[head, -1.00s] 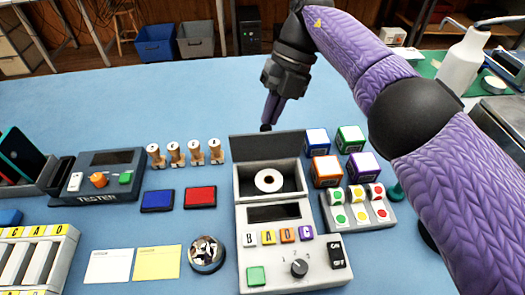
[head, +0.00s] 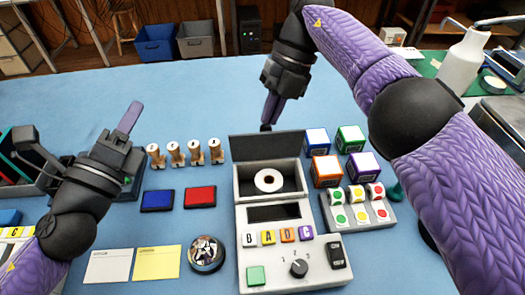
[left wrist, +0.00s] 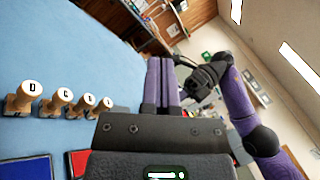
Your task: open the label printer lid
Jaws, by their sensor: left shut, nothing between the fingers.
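The label printer (head: 325,262) stands at the front centre in the head view. Its dark lid (head: 262,147) is raised at the back edge, standing about upright. A white label roll (head: 268,181) shows in the open bay. My right gripper (head: 266,127) points down just behind the lid's top edge; I cannot tell whether it touches the lid or whether its fingers are apart. My left gripper (head: 134,108) is shut and empty, up at the left over the tester. Its closed purple fingers also show in the left wrist view (left wrist: 161,72).
Several wooden stamps (head: 174,153) and blue (head: 157,201) and red (head: 200,197) pads lie left of the printer. Coloured boxes (head: 326,170) and a button block (head: 358,208) stand to its right. The table behind is clear.

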